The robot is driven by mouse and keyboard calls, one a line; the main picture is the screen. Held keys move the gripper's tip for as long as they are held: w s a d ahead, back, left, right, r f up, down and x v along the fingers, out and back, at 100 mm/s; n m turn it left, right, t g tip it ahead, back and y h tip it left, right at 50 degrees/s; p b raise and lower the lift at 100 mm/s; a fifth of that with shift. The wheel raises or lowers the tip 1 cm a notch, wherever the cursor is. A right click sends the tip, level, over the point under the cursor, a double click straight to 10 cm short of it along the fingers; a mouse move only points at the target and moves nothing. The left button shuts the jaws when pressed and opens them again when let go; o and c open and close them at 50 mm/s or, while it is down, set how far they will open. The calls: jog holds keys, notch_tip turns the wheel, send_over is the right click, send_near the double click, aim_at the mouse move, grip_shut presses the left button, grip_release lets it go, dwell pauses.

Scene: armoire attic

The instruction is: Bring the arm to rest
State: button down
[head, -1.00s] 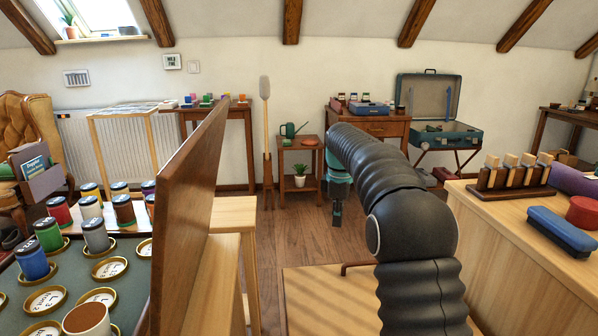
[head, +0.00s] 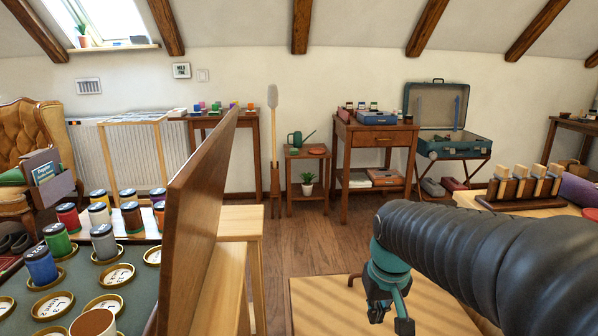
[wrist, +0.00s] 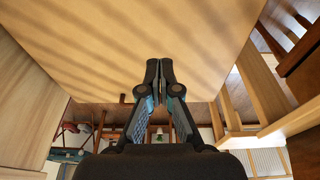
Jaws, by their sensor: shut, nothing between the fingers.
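My arm, black and ribbed, reaches in from the right of the head view and bends down at a teal wrist. My gripper (head: 390,312) hangs at its end, partly cut off by the lower part of the head view. In the wrist view my gripper (wrist: 159,68) shows its two dark fingertips together with nothing between them. A pale wooden surface (wrist: 130,45) fills the upper part of the wrist view behind the fingertips. I cannot tell how far the fingertips are from it.
A tilted brown board (head: 195,210) and a green table (head: 130,262) with several jars stand at left. A wooden counter (head: 465,197) with a block rack (head: 522,187) is at right, partly behind my arm. The floor (head: 300,238) ahead is clear.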

jog(key=s+d+r+m+t, duration=0.1)
jog(key=s+r+t, duration=0.1)
jog(key=s, duration=1.3)
jog(key=shift+t, duration=0.6)
